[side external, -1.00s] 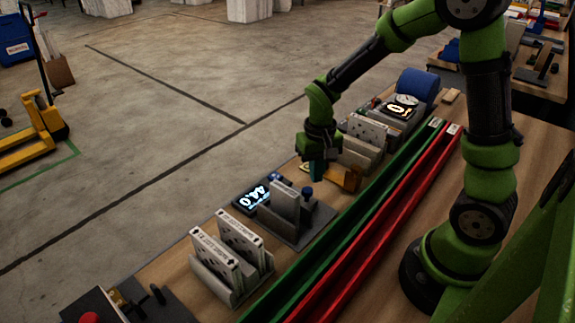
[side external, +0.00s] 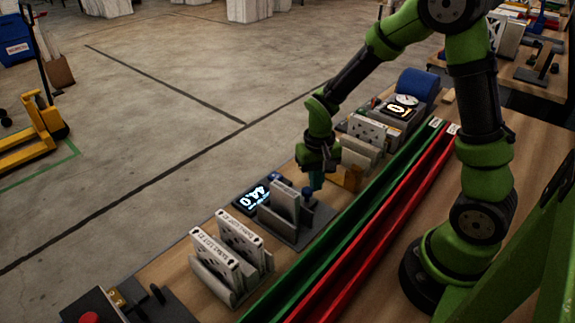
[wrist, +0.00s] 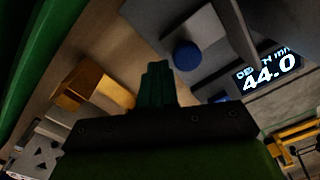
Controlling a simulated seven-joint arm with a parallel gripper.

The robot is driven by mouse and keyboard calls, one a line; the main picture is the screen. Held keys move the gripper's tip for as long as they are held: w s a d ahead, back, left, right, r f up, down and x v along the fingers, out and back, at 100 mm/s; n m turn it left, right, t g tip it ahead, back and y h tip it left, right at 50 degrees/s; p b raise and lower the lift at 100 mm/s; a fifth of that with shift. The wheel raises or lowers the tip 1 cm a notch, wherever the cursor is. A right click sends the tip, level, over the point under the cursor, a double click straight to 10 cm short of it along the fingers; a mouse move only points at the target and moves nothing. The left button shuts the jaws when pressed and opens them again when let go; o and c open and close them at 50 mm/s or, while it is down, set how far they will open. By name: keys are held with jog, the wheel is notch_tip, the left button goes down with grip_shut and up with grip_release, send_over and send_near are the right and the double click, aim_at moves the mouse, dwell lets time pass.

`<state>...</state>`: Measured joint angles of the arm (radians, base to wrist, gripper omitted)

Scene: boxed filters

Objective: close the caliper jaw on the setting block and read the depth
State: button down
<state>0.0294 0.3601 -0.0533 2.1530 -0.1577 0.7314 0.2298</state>
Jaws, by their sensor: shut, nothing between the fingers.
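The caliper gauge has a grey base (side external: 303,233) and a lit display (side external: 257,195). In the wrist view the display (wrist: 268,72) reads 44.0 under a depth label in mm. A pale upright block (side external: 285,200) stands in the gauge; I cannot tell if it is the setting block. A blue knob (wrist: 187,55) shows beside my fingers in the wrist view. My gripper (side external: 316,183) is shut and empty, pointing down by the knob on the gauge's right side. Its teal fingers (wrist: 155,85) are together; I cannot tell whether they touch the knob.
Two boxed filters (side external: 240,238) stand in a rack at front left. More boxed filters (side external: 367,130) and a dial instrument (side external: 404,103) are behind. Green (side external: 345,230) and red (side external: 385,220) rails run along the bench on the right. A red button (side external: 90,318) is at front left.

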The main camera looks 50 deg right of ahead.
aim_at(307, 190)
jog(key=shift+a, duration=1.95)
dwell(0.9)
jog(key=shift+d, duration=0.1)
jog(key=shift+d, duration=0.6)
jog(key=shift+d+r, duration=0.1)
jog(key=shift+r, duration=3.35)
jog(key=shift+f, duration=0.1)
jog(key=s+a+r+n+t+y, duration=0.1)
jog(key=s+r+t, duration=0.2)
jog(key=s+r, duration=0.2)
jog(key=s+a+r+n+t+y, duration=0.1)
jog(key=s+r+t, duration=0.3)
jog(key=r, duration=0.5)
jog(key=shift+s+a+r, duration=0.3)
jog(key=shift+s+a, duration=0.35)
jog(key=shift+a, duration=0.15)
